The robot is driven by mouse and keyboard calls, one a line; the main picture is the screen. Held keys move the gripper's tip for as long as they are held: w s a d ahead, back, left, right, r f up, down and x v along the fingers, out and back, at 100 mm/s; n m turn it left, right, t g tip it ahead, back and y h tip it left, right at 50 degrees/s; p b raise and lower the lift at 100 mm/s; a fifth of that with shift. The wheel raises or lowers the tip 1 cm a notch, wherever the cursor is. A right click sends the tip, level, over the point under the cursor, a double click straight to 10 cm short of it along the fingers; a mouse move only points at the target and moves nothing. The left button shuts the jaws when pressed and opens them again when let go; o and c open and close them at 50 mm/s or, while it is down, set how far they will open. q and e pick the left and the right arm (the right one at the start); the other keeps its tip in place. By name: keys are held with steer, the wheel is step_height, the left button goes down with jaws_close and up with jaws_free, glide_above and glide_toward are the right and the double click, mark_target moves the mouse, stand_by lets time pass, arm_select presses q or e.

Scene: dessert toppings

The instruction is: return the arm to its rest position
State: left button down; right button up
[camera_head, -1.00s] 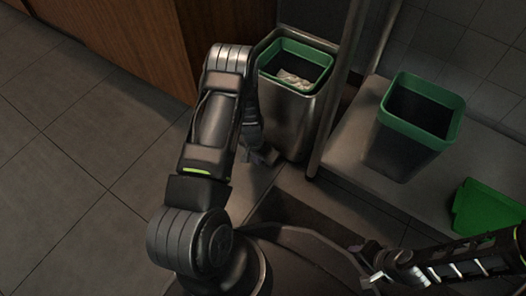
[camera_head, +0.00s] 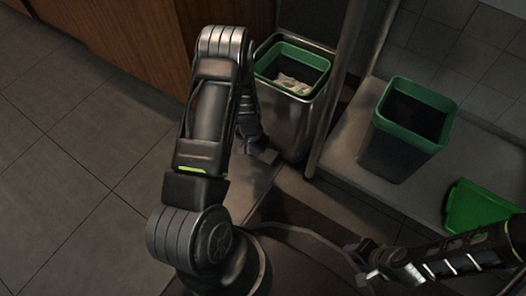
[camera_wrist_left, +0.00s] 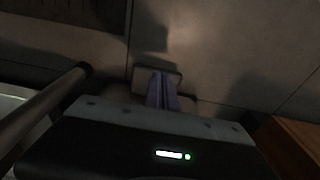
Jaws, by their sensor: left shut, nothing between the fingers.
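My left arm rises in the left middle of the head view and bends down at its elbow. My left gripper (camera_head: 264,156) hangs low beside the metal bin, partly hidden behind my arm. In the left wrist view its fingers (camera_wrist_left: 161,88) are together with nothing between them, above a dim grey floor. My right arm comes in from the lower right. My right gripper (camera_head: 366,262) is at the bottom, small and dark, and its finger gap is unclear.
A metal bin (camera_head: 301,119) with a green rim holds pale crumpled stuff. A dark bin (camera_head: 389,152) with a green rim stands on a grey ledge (camera_head: 345,135), near a green object (camera_head: 480,208). A post (camera_head: 338,85) stands between the bins. Open tiled floor (camera_head: 80,150) lies left.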

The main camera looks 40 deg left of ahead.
stand_by(0.3)
